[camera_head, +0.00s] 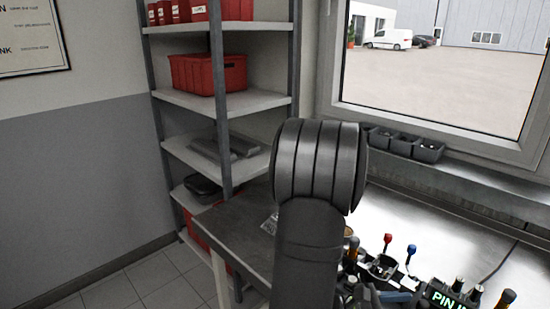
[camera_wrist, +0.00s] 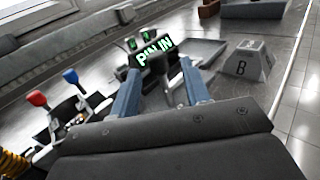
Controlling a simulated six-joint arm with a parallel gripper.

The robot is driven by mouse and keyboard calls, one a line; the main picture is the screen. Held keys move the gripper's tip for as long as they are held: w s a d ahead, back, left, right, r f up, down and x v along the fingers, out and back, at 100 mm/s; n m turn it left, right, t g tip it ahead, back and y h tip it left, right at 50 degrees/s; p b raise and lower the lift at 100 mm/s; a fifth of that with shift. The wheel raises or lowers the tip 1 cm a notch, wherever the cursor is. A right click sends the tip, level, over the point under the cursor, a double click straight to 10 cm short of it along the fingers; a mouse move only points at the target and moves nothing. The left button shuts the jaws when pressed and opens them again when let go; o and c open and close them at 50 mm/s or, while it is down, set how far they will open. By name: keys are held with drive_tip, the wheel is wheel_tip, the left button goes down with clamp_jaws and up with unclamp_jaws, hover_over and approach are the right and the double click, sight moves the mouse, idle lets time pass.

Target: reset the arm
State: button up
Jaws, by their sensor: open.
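My gripper (camera_wrist: 160,68) shows in the wrist view as two blue-grey fingers, spread apart. I see nothing held between them. The display also shows in the head view at the lower right (camera_head: 450,298).
The metal bench (camera_head: 470,240) holds a red-topped lever (camera_head: 387,240) and a blue-topped lever (camera_head: 411,251). Small dark bins (camera_head: 428,150) line the window sill. A shelf rack (camera_head: 222,110) stands left.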

drive_tip(key=shift+d, duration=0.9)
